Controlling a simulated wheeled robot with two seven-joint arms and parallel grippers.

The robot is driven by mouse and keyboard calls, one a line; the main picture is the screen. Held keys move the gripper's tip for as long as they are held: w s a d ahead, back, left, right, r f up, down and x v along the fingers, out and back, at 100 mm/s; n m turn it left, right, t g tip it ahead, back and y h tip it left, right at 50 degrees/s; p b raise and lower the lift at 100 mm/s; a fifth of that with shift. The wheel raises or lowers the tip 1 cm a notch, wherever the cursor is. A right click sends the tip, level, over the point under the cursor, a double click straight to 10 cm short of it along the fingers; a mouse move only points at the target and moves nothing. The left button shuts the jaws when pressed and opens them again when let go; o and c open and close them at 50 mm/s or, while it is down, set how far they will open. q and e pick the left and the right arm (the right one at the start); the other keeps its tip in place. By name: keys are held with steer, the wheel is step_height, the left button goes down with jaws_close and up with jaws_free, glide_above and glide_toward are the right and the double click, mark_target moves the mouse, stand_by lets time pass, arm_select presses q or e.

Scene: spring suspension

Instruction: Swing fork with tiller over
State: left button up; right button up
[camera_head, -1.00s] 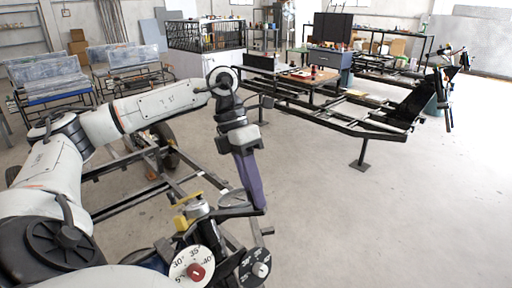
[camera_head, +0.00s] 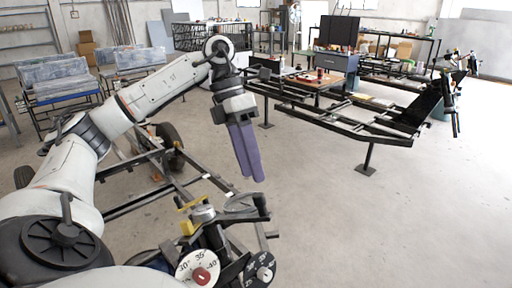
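My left gripper (camera_head: 250,178) hangs from the arm at the left, with two long purple fingers pointing down. The fingers appear side by side with almost no visible gap, and nothing shows between them. Below the fingertips is a metal assembly with white and black dials (camera_head: 197,268), a red knob (camera_head: 201,276) and a yellow part (camera_head: 190,228). A black handle-like end (camera_head: 262,206) sticks up at its right, apart from the fingers; I cannot tell surely whether it is the tiller. The fork is not clearly distinguishable. My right gripper is not in view.
A dark frame on wheels (camera_head: 165,188) lies behind the assembly. A long black chassis frame (camera_head: 345,125) on stands is further back right. Several glass-topped racks (camera_head: 60,82) stand at the left. The floor (camera_head: 400,220) at the right is clear.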

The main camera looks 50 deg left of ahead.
arm_select(q)
steer(key=v, duration=0.2)
steer(key=shift+a+r, duration=0.15)
steer(key=shift+r, duration=0.2)
